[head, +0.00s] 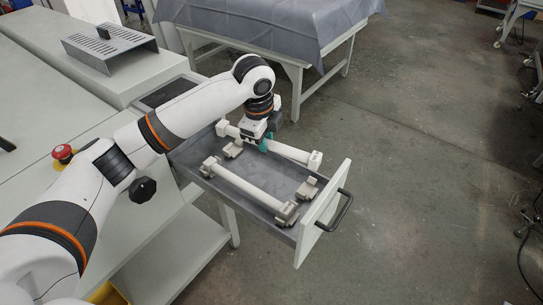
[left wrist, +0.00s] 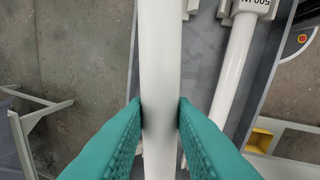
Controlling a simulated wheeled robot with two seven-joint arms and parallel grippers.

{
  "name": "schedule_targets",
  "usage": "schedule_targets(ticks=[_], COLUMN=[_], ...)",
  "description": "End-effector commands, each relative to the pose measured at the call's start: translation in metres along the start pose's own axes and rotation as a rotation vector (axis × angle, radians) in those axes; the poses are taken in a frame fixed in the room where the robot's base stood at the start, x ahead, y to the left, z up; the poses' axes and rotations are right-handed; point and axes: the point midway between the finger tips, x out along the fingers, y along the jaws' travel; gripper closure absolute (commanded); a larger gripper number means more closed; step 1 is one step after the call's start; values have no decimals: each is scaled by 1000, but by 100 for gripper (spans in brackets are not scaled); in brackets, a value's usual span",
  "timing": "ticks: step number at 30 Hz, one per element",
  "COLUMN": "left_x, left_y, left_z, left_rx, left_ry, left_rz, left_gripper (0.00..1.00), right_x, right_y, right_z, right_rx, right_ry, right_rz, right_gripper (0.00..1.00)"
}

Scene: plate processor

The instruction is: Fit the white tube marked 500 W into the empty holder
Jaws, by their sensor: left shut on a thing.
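A white tube (head: 295,152) is held in the teal fingers of my left gripper (head: 264,146), near the tube's middle. In the left wrist view this held tube (left wrist: 160,60) runs between both fingers; no marking shows on it. It appears raised above the drawer, towards its far side. The empty holder is a pair of beige clips (head: 308,185) (head: 233,150), which look bare beside the held tube. A second white tube (head: 250,186) lies in the nearer clips; its end reads 500 W in the left wrist view (left wrist: 238,50). My right gripper is out of view.
The grey drawer (head: 262,203) is pulled out, with a white front panel (head: 322,212) and black handle (head: 346,210). A red emergency button (head: 62,152) is on the bench at left. A covered table (head: 270,25) stands behind. The floor on the right is clear.

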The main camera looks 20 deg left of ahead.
Motion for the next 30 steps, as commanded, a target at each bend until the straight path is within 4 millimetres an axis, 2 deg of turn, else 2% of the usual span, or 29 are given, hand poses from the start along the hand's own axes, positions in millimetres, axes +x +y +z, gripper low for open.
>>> schedule_targets(ticks=[6,15,22,27,30], left_x=[2,51,70,93,96], left_y=[12,2,-2,-7,-7], left_z=[-4,-4,-4,-4,-4], left_rx=[136,148,148,149,149], left_ry=[-27,-28,-28,-27,-27], left_rz=[-2,-2,-3,-2,1], left_gripper=[100,100,100,100,100], right_x=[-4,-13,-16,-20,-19], right_y=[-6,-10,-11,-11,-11], right_z=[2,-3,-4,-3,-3], right_rx=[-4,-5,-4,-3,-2], right_ry=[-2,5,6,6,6], right_rz=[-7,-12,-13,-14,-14], right_gripper=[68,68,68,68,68])
